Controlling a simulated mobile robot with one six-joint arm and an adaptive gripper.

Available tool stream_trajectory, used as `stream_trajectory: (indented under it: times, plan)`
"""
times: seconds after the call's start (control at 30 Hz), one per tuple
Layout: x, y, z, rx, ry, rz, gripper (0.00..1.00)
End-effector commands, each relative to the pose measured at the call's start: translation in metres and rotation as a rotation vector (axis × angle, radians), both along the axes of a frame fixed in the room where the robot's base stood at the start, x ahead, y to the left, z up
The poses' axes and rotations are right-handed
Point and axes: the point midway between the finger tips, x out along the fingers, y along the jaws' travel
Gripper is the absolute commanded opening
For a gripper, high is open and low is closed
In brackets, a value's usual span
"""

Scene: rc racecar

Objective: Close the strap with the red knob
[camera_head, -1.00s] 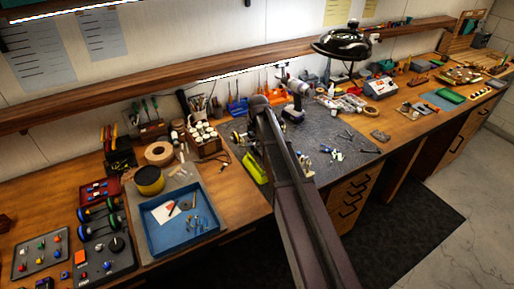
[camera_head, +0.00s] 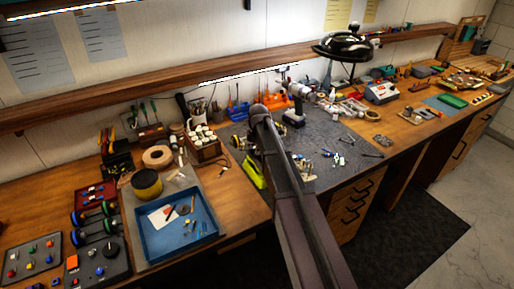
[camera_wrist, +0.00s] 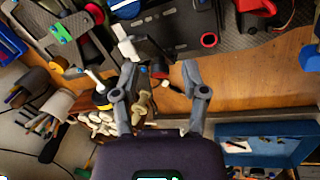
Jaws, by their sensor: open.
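My gripper (camera_wrist: 160,68) is open in the wrist view, its two grey fingers apart above the wooden bench. A red curved part (camera_wrist: 255,7) is at the top edge. I cannot make out for certain the strap or its red knob. In the head view my arm stretches over the bench and hides the gripper.
A blue tray (camera_head: 152,238) with small parts sits at the bench front; it also shows in the wrist view (camera_wrist: 264,128). Control panels (camera_head: 97,262) stand at left. A cup of brushes (camera_wrist: 55,103) and white bottles stand near the gripper. A black lamp (camera_head: 345,45) hangs farther right.

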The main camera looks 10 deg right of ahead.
Motion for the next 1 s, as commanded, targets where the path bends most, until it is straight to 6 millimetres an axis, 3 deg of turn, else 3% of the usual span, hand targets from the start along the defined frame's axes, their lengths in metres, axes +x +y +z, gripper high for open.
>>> stream_trajectory:
  times: [0.03,0.2,0.23,1.0]
  plan:
    - [0.0,-0.0002,0.0,0.0,0.0,0.0,0.57]
    - [0.0,-0.0003,0.0,0.0,0.0,0.0,0.06]
    - [0.0,-0.0004,0.0,0.0,0.0,0.0,0.0]
    - [0.0006,-0.0052,-0.0012,0.119,0.036,-0.002,0.0]
